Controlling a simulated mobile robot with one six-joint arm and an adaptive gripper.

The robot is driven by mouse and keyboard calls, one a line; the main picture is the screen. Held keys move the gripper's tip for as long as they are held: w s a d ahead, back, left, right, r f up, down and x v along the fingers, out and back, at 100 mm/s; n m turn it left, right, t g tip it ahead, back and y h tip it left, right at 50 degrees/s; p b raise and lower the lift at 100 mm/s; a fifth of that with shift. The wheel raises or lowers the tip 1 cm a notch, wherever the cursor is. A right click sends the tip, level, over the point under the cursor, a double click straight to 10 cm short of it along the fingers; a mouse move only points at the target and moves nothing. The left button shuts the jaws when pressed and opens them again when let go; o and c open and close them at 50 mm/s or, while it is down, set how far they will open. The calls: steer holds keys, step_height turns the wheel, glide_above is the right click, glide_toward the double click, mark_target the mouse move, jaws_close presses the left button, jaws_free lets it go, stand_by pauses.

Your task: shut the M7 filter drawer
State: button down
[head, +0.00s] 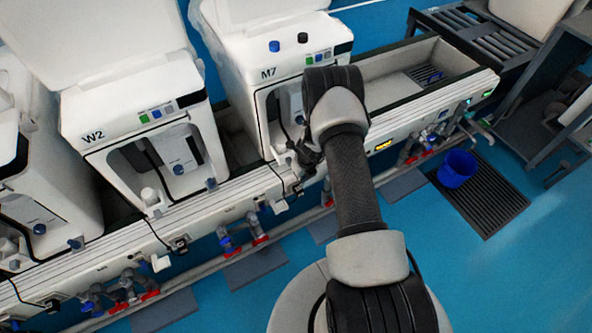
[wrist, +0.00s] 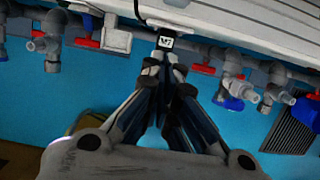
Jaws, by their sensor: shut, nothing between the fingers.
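The M7 machine (head: 262,55) is a white unit on the bench, with its front opening partly behind my arm in the head view. I cannot make out its filter drawer in either view, nor whether it is open. My gripper (head: 305,158) is low in front of the M7 machine, near the front rail of the bench, and partly hidden by my arm. In the wrist view my gripper (wrist: 163,72) is shut and empty, its fingers meeting just below a small black tag (wrist: 165,42) with white marks. I cannot tell whether it touches anything.
The W2 machine (head: 135,100) stands left of M7. Pipes with red valve handles (head: 260,240) run under the bench rail (head: 215,205); more pipes (wrist: 232,75) flank my fingers. A blue bucket (head: 457,168) stands on a dark grate at right. Blue floor is clear in front.

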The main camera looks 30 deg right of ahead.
mark_target(284, 154)
steer(key=shift+w+r, duration=0.15)
steer(key=shift+w, duration=0.85)
steer(key=shift+w+r, duration=0.15)
steer(key=shift+w, duration=0.8)
